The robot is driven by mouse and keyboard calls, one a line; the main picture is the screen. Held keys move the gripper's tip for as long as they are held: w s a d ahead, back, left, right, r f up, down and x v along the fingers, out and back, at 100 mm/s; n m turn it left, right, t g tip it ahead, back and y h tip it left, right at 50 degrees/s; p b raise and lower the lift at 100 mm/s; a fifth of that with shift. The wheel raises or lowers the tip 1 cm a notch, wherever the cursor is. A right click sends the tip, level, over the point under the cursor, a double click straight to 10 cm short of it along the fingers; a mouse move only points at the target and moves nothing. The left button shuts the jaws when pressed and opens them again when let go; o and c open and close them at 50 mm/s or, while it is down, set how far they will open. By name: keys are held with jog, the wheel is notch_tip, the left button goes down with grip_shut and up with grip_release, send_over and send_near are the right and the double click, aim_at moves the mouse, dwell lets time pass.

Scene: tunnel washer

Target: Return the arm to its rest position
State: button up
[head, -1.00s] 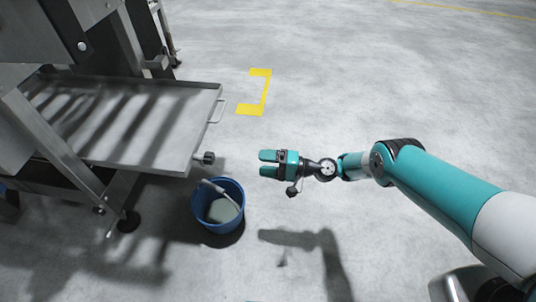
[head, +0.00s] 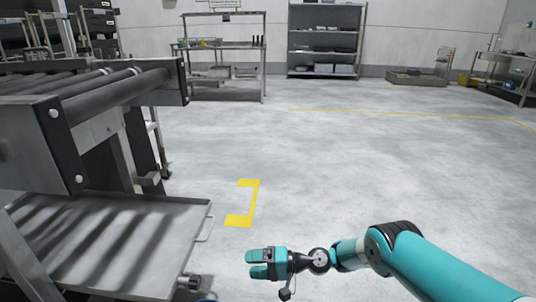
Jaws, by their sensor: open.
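My gripper (head: 257,263) is at the bottom middle of the head view, its two teal fingers pointing left. The fingers are apart with nothing between them. My arm reaches in from the lower right, stretched out over the floor. The gripper is to the right of the metal tray (head: 120,245) and touches nothing that I can see. Only a small bit of the blue bucket (head: 208,297) shows at the bottom edge, below and left of the gripper.
A roller conveyor (head: 110,95) on a metal frame stands at the left above the tray. A yellow floor mark (head: 254,200) lies beyond the gripper. Shelving (head: 325,40), a workbench (head: 225,50) and a low pallet (head: 417,77) stand at the back. The middle floor is clear.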

notch_tip(320, 180, up, 17)
jog(key=w+n+g+h, duration=0.1)
jog(key=w+n+h, duration=0.1)
jog(key=n+h, duration=0.15)
jog(key=s+d+r+n+h, duration=0.1)
jog(key=s+d+r, duration=0.15)
jog(key=r, duration=0.25)
jog(key=s+d+r+n+h, duration=0.1)
jog(key=s+r+h, duration=0.15)
jog(key=r, duration=0.25)
jog(key=s+d+r+h, duration=0.25)
jog(key=s+d, duration=0.25)
jog(key=s, duration=0.4)
jog(key=s+d+r+h, duration=0.1)
jog(key=s+d+r, duration=0.3)
jog(key=s, duration=0.5)
jog(key=s+d+r+h, duration=0.2)
jog(key=s+d, duration=0.4)
jog(key=s, duration=0.3)
notch_tip(320, 180, up, 30)
jog(key=p, duration=2.9)
jog(key=shift+f+n+p, duration=0.2)
jog(key=shift+n+p, duration=0.15)
jog(key=shift+n, duration=0.1)
jog(key=shift+d, duration=0.1)
jog(key=shift+c, duration=0.4)
